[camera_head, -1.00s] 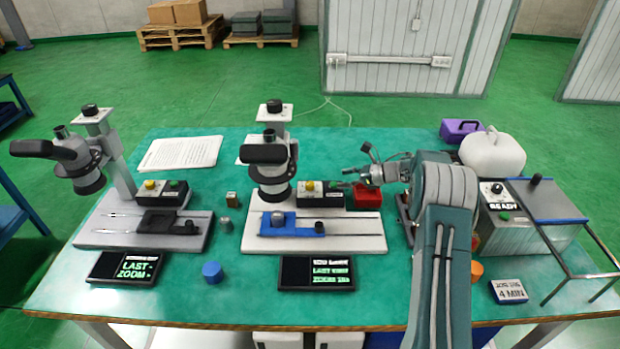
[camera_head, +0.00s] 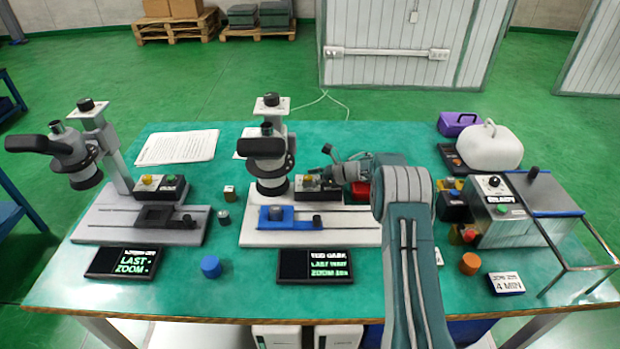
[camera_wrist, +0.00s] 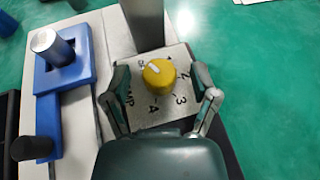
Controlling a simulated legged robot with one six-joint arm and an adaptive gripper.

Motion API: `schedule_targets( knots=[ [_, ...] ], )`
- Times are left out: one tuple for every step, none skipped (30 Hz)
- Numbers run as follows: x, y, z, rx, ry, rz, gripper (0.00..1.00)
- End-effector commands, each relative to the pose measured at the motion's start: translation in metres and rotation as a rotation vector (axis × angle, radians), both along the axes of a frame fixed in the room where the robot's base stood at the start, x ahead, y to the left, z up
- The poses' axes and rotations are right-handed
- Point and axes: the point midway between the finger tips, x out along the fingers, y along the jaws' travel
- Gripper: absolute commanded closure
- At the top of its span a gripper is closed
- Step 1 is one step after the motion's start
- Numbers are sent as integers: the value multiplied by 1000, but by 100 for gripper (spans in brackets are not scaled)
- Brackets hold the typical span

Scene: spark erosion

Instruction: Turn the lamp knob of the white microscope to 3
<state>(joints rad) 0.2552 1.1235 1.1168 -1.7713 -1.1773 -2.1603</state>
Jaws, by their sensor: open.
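The white microscope (camera_head: 267,167) stands at the middle of the table on a pale base. Its lamp box (camera_head: 326,193) has a yellow lamp knob (camera_head: 309,181), also seen from above in the wrist view (camera_wrist: 158,74). The knob's white mark points to the upper left; 2, 3 and 4 are readable on the plate (camera_wrist: 150,117), with 3 at the lower right of the knob. My gripper (camera_wrist: 160,78) is open, one finger on each side of the knob with gaps between. In the head view my gripper (camera_head: 327,165) is over the box's rear right part.
A blue slide holder (camera_head: 291,222) lies on the microscope base. The display (camera_head: 316,267) in front reads "TOO DARK". A second microscope (camera_head: 75,160) stands left.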

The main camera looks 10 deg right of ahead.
Motion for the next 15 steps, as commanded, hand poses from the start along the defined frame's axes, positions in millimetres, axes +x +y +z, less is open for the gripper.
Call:
schedule_targets(
  knots=[
    [0,0,0,0,0,0,23],
    [0,0,0,0,0,0,23],
    [0,0,0,0,0,0,23],
    [0,0,0,0,0,0,23],
    [0,0,0,0,0,0,23],
    [0,0,0,0,0,0,32],
    [0,0,0,0,0,0,46],
    [0,0,0,0,0,0,59],
    [0,0,0,0,0,0,77],
    [0,0,0,0,0,0,90],
    [0,0,0,0,0,0,100],
    [0,0,0,0,0,0,100],
    [0,0,0,0,0,0,100],
    [0,0,0,0,-1,0,100],
    [0,0,0,-1,-1,-1,100]
  ],
)
